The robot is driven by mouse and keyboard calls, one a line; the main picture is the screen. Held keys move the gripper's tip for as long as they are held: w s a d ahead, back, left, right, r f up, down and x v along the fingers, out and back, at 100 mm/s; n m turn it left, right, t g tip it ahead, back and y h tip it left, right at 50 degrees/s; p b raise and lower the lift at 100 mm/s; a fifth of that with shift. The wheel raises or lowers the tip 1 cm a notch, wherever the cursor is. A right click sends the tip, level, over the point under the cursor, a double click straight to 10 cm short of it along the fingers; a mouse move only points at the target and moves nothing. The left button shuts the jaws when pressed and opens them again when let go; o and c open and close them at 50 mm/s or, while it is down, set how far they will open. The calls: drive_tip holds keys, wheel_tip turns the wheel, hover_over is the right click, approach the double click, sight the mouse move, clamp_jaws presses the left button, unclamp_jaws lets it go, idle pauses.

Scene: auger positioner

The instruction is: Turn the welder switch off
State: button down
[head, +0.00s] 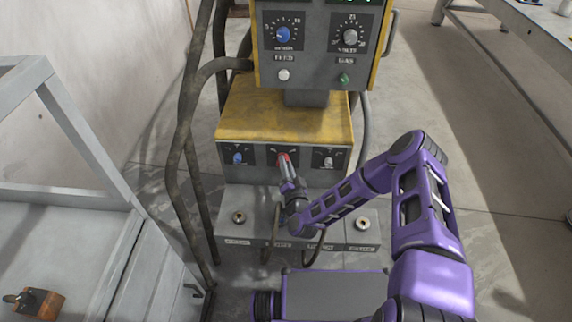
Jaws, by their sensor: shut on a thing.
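The welder (284,122) is a yellow-topped machine with a dark front panel. The panel carries a blue knob (238,158) at left, a red switch (284,158) in the middle and a pale knob (328,161) at right. My gripper (285,163) is at the middle of the panel, shut on the red switch. The fingers cover much of the switch, so its exact setting cannot be read.
Above stands a control box (316,45) with a blue dial, a pale dial and white and green buttons. Thick cables (186,130) hang at the left. A grey metal frame (60,199) stands at far left, with an orange-brown block (40,303) on it. A table (535,35) is at upper right.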

drive_tip(key=shift+r, duration=0.1)
idle(0.3)
drive_tip(key=shift+a+r+n+g+h, duration=0.1)
drive_tip(key=shift+a+n+g+h, duration=0.55)
drive_tip(key=shift+n, duration=1.8)
drive_tip(key=shift+n+g+h, duration=0.2)
drive_tip(key=shift+n+h, duration=0.8)
drive_tip(key=shift+n, duration=1.5)
drive_tip(key=shift+a+r+n+g+h, duration=0.1)
drive_tip(key=shift+a+n+g+h, duration=0.55)
drive_tip(key=shift+n, duration=1.8)
drive_tip(key=shift+d+f, duration=0.1)
drive_tip(key=shift+d, duration=0.25)
drive_tip(key=c, duration=0.8)
unclamp_jaws()
drive_tip(key=shift+o, duration=0.2)
drive_tip(key=p+v, duration=0.2)
drive_tip(key=v, duration=1.5)
drive_tip(key=shift+s+a+f, duration=0.2)
drive_tip(key=shift+s+a, duration=0.05)
drive_tip(key=shift+s, duration=0.05)
